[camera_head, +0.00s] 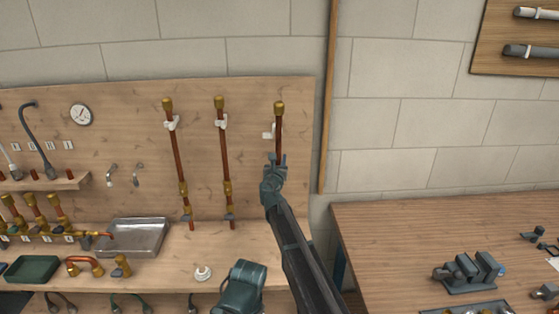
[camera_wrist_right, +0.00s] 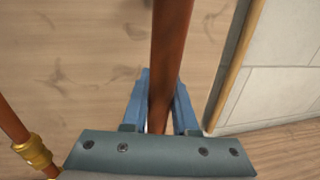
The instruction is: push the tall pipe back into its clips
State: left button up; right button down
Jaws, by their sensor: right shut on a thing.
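The tall copper pipe (camera_head: 279,130) with a brass cap stands nearly upright at the right end of the wooden back panel. A white clip (camera_head: 268,134) shows just left of its upper part, and the pipe appears beside it rather than inside it. My right gripper (camera_head: 275,164) is shut on the pipe below that clip. In the right wrist view the pipe (camera_wrist_right: 170,45) runs between the blue fingers (camera_wrist_right: 160,100). The pipe's lower part is hidden behind my right arm. My left gripper is in neither view.
Two similar copper pipes, one at the left (camera_head: 178,150) and one in the middle (camera_head: 224,155), stand in white clips. A metal tray (camera_head: 136,250) and a white round fitting (camera_head: 203,273) are on the bench. A wooden table (camera_head: 400,230) with a vice (camera_head: 470,272) stands at the right.

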dwell(0.5)
jog(key=shift+g, duration=0.7)
jog(key=p+x, duration=0.1)
jog(key=x, duration=0.1)
jog(key=a+p+x, duration=0.1)
jog(key=x, duration=0.1)
jog(key=shift+w+d+r+p, duration=0.1)
jog(key=shift+w+r+p, duration=0.15)
jog(key=shift+r+p, duration=0.1)
jog(key=c, duration=0.7)
grip_release()
jog(key=shift+s, duration=0.1)
